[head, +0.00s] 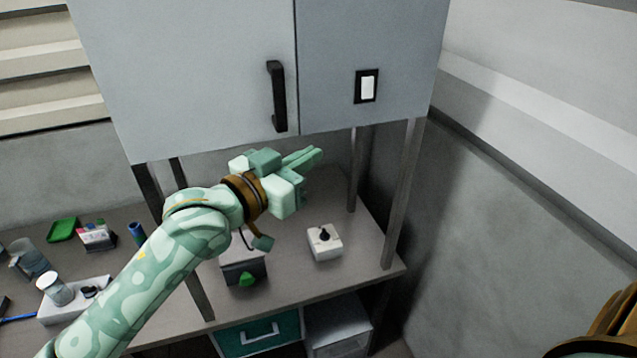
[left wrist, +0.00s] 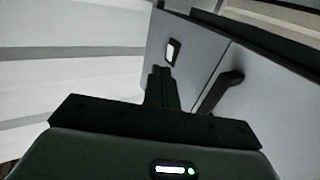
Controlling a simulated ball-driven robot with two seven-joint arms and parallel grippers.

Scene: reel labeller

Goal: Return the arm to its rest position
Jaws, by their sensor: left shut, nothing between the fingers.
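My left arm (head: 150,270) comes in from the lower left in the head view, mottled pale green. My left gripper (head: 312,157) is shut and empty. It is above the bench, just below the lower edge of the grey cabinet (head: 190,70). In the left wrist view the shut fingers (left wrist: 160,88) point towards the cabinet (left wrist: 195,62), with its white switch plate (left wrist: 171,51) and black handle (left wrist: 222,90) beyond. My right gripper is not in view; a brown and gold part shows at the lower right edge of the head view.
Grey posts (head: 404,195) carry the cabinet over the bench (head: 345,280). On the bench are a white box with a black knob (head: 324,243), a grey box with a green part (head: 243,268), a green tray (head: 63,230) and a white cylinder (head: 55,289). A wall (head: 510,230) stands at right.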

